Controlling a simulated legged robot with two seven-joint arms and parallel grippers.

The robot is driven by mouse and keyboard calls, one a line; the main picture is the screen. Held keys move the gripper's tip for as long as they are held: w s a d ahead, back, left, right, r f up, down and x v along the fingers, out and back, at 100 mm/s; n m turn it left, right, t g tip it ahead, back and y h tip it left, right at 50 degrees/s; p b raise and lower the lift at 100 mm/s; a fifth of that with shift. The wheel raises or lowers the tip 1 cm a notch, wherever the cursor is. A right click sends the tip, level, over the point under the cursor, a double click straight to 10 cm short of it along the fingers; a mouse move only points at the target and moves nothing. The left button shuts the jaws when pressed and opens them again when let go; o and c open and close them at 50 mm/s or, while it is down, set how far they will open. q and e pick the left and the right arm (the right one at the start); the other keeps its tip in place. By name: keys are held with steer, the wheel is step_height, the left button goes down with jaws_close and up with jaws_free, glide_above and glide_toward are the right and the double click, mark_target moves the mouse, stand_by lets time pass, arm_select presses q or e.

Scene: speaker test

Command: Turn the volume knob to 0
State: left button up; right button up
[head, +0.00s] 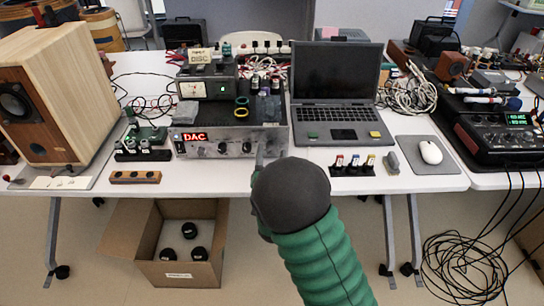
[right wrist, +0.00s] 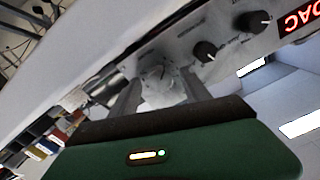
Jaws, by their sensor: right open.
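The silver DAC unit (head: 205,152) stands near the table's front edge, its red display lit at the left. Two small black knobs show on its front in the head view, and in the right wrist view (right wrist: 205,51). A larger light-coloured round knob, likely the volume knob (right wrist: 157,72), shows at the panel's other end in the right wrist view. In the head view my right gripper (head: 260,156) hides that end. My right gripper (right wrist: 160,90) is open, its fingers on either side of the large knob; I cannot tell whether they touch it. My left gripper is not in view.
A laptop (head: 335,85) stands right of the unit, with small coloured connectors (head: 354,162) in front. A wooden speaker (head: 55,90) stands at the left. A small meter device (head: 207,80) sits on top of the unit. A cardboard box (head: 130,235) is below the table.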

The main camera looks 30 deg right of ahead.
steer(key=shift+a, duration=0.1)
steer(key=shift+c, duration=0.9)
jaws_close()
steer(key=shift+n+p, duration=0.3)
steer(key=shift+n, duration=0.4)
steer(key=shift+o, duration=0.9)
jaws_free()
steer(key=shift+s, duration=0.1)
